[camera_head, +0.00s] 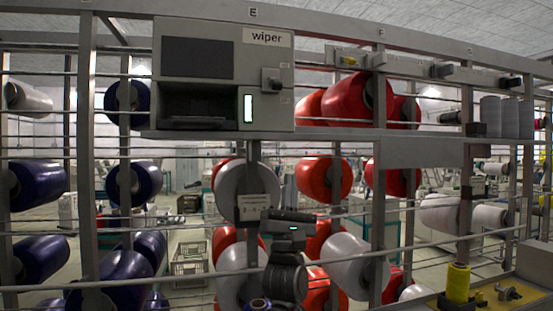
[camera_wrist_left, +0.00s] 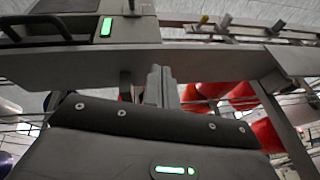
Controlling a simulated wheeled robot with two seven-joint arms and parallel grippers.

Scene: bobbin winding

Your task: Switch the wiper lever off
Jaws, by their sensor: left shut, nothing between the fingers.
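The wiper unit (camera_head: 199,93), a grey box with a "wiper" label, sits on the shelf of the rack in the head view. Its small lever (camera_head: 271,80) is on the right of the front face, above a lit green-white indicator (camera_head: 247,108). In the wrist view the green indicator (camera_wrist_left: 106,27) glows at the upper left; the lever is largely cut off by the top edge. My left gripper (camera_head: 287,215) is below the unit, apart from the lever. Its fingers (camera_wrist_left: 158,75) are shut and empty in the wrist view. My right gripper is not in view.
A shelf beam (camera_head: 400,152) runs under the unit, above my left gripper. Red bobbins (camera_head: 345,100), white bobbins and dark blue bobbins (camera_head: 133,182) hang on the rack around it. Thin horizontal rails cross the front. A yellow spool (camera_head: 457,283) stands at the lower right.

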